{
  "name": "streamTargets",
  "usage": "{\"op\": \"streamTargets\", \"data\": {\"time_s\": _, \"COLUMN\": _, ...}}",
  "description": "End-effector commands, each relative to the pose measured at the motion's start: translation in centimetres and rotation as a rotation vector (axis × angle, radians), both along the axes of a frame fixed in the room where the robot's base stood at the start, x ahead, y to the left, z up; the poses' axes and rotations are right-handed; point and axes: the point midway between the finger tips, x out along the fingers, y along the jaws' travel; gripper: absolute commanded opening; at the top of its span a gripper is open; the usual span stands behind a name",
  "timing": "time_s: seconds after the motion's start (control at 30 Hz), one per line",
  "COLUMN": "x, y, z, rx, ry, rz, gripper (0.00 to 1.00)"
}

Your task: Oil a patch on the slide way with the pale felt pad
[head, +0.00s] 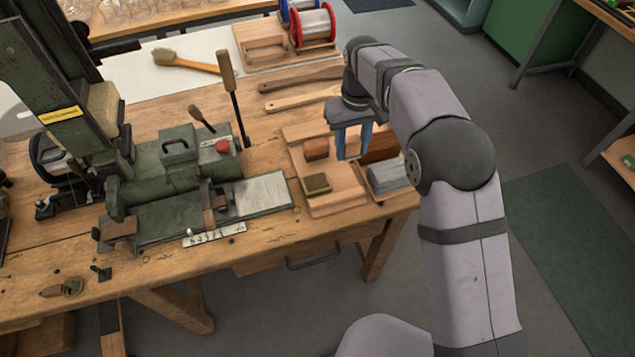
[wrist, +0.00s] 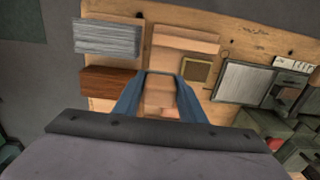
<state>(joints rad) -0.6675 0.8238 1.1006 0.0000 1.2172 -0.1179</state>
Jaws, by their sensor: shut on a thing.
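My gripper (head: 354,148) is above the wooden board (head: 335,203) at the bench's right end, its blue fingers pointing down. In the wrist view its fingers (wrist: 163,76) are shut on a pale tan block (wrist: 160,98), seemingly the felt pad; its lower part is hard to tell from the board behind. In the head view the fingers mostly hide it. The bright metal slide way (head: 262,193) lies left of the board, on the green machine's front; it also shows in the wrist view (wrist: 243,82). My gripper is well apart from it.
A reddish block (head: 316,149) and a dark, yellow-edged pad (head: 317,184) sit on the board. A brown block (head: 381,147) and a grey block (head: 388,178) stand to its right. The green machine (head: 170,165) has upright levers (head: 232,95) behind the slide way.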

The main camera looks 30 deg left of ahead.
Motion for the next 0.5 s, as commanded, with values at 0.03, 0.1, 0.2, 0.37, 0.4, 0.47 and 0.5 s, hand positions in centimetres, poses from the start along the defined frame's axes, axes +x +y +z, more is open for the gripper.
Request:
{"op": "streamTargets", "data": {"time_s": 0.03, "x": 0.01, "y": 0.01, "z": 0.02, "rx": 0.0, "ry": 0.0, "rz": 0.0, "gripper": 0.19}}
{"op": "streamTargets", "data": {"time_s": 0.1, "x": 0.01, "y": 0.01, "z": 0.02, "rx": 0.0, "ry": 0.0, "rz": 0.0, "gripper": 0.19}}
{"op": "streamTargets", "data": {"time_s": 0.2, "x": 0.01, "y": 0.01, "z": 0.01, "rx": 0.0, "ry": 0.0, "rz": 0.0, "gripper": 0.19}}
{"op": "streamTargets", "data": {"time_s": 0.37, "x": 0.0, "y": 0.01, "z": 0.04, "rx": 0.0, "ry": 0.0, "rz": 0.0, "gripper": 0.19}}
{"op": "streamTargets", "data": {"time_s": 0.4, "x": -0.02, "y": 0.05, "z": 0.12, "rx": 0.0, "ry": 0.0, "rz": 0.001, "gripper": 0.19}}
{"op": "streamTargets", "data": {"time_s": 0.47, "x": -0.11, "y": 0.16, "z": 0.35, "rx": 0.001, "ry": -0.001, "rz": 0.004, "gripper": 0.19}}
{"op": "streamTargets", "data": {"time_s": 0.5, "x": -0.21, "y": 0.28, "z": 0.59, "rx": 0.001, "ry": -0.001, "rz": 0.007, "gripper": 0.19}}
